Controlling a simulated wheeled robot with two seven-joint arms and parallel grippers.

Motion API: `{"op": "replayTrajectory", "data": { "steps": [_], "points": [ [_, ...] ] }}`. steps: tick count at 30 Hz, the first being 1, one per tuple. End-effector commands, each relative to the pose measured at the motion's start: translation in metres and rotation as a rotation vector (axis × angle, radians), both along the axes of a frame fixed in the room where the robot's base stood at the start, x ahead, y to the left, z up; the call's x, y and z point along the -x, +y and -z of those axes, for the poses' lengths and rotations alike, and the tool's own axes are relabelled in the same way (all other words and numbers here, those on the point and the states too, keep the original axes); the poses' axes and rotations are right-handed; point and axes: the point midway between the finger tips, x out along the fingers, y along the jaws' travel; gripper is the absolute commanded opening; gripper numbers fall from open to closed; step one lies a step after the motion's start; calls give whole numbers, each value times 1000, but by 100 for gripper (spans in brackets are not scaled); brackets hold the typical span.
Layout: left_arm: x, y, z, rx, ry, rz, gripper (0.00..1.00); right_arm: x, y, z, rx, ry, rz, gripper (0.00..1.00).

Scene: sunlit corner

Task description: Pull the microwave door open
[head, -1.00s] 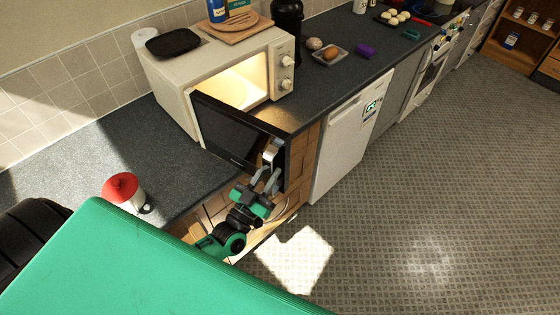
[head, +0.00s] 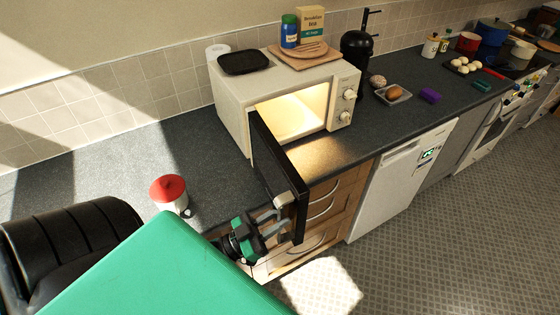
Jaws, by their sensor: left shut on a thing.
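The white microwave (head: 236,112) stands on the dark counter with its lit inside showing. Its black door (head: 276,165) is swung wide, sticking out past the counter's front edge. The pale door handle (head: 285,200) is near the door's free edge. My left gripper (head: 276,217) is at the handle, shut on it, with the fingers partly hidden by the door edge. My green arm link covers the lower left of the view. My right gripper is not in view.
A red-lidded white jar (head: 169,194) stands on the counter near my arm. Wooden drawers (head: 330,205) lie below the door. A white dishwasher (head: 400,185) is to the right. A black tray (head: 245,62) and a wooden board (head: 303,56) with items sit on the microwave.

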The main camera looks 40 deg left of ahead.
Motion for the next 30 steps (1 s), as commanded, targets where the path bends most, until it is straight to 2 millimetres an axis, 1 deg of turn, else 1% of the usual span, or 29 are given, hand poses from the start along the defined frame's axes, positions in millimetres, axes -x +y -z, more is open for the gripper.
{"op": "replayTrajectory", "data": {
  "steps": [8,9,11,12,23,26,30],
  "points": [
    [0,0,0,2,2,0,0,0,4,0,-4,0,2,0],
    [0,0,0,2,2,0,29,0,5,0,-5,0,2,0],
    [0,0,1,1,1,-1,41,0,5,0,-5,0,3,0],
    [0,0,0,1,1,-1,45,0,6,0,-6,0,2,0],
    [3,2,3,0,1,-1,45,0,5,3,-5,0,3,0],
    [10,5,8,-1,3,-1,45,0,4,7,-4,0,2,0],
    [27,14,17,-2,5,0,45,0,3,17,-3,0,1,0]
  ]
}}
